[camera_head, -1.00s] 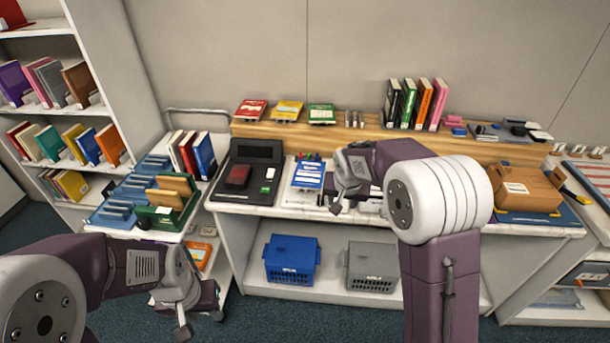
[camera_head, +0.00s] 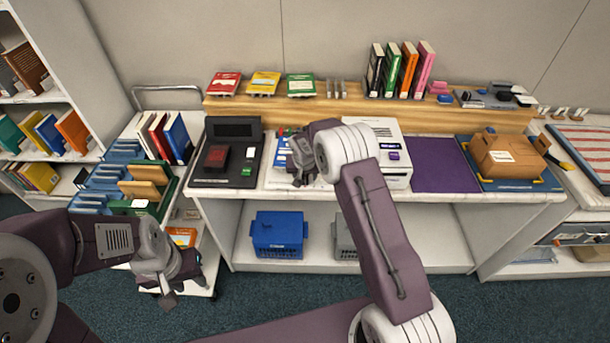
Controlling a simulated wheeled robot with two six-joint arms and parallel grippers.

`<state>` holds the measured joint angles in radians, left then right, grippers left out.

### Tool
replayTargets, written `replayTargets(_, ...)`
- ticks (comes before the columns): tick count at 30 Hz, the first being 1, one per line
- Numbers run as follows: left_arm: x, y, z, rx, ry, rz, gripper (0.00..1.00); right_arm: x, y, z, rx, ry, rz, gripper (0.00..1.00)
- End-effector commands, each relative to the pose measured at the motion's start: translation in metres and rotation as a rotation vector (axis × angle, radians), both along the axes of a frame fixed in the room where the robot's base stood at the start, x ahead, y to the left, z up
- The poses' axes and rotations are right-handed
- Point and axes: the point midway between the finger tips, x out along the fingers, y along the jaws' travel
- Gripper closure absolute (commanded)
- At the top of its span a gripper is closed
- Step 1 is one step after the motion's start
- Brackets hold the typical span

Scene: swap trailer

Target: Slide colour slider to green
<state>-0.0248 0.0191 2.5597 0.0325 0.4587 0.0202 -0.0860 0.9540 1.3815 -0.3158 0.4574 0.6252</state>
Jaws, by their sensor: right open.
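A black device (camera_head: 224,181) with a raised back panel lies on the left of the counter. It carries a dark red block (camera_head: 216,156), a small white piece (camera_head: 250,153) and a small green piece (camera_head: 247,171). I cannot tell which part, if any, is the colour slider. Red (camera_head: 225,83), yellow (camera_head: 263,83) and green (camera_head: 301,85) items stand in a row on the wooden ledge. My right gripper (camera_head: 298,172) is open above the counter, just right of the black device. My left gripper (camera_head: 178,287) hangs low beside the cart, away from the device; its fingers are unclear.
A cart (camera_head: 205,282) with books and blue trays stands left of the counter. A white machine (camera_head: 395,165), a purple mat (camera_head: 443,165) and a brown box (camera_head: 505,155) sit to the right. A blue basket (camera_head: 279,233) is on the lower shelf.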

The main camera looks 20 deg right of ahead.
Motion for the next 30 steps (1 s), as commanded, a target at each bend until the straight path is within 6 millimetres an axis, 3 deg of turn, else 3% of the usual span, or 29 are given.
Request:
replayTargets(4,-0.0002,0.0000,0.0018,0.000,0.000,0.000,0.64,0.0044,-0.0013,-0.0105,0.000,0.000,0.000,0.55)
replayTargets(11,-0.0002,0.0000,0.0015,0.000,0.000,0.000,0.64,0.0047,-0.0013,-0.0119,0.000,-0.001,0.000,0.55)
replayTargets(16,-0.0002,0.0000,0.0015,0.000,0.000,0.000,0.64,0.0048,-0.0013,-0.0117,0.000,-0.001,0.000,0.99)
replayTargets(30,-0.0001,0.0000,0.0016,0.000,0.000,0.000,0.64,0.0046,-0.0012,-0.0112,0.000,0.000,0.000,1.00)
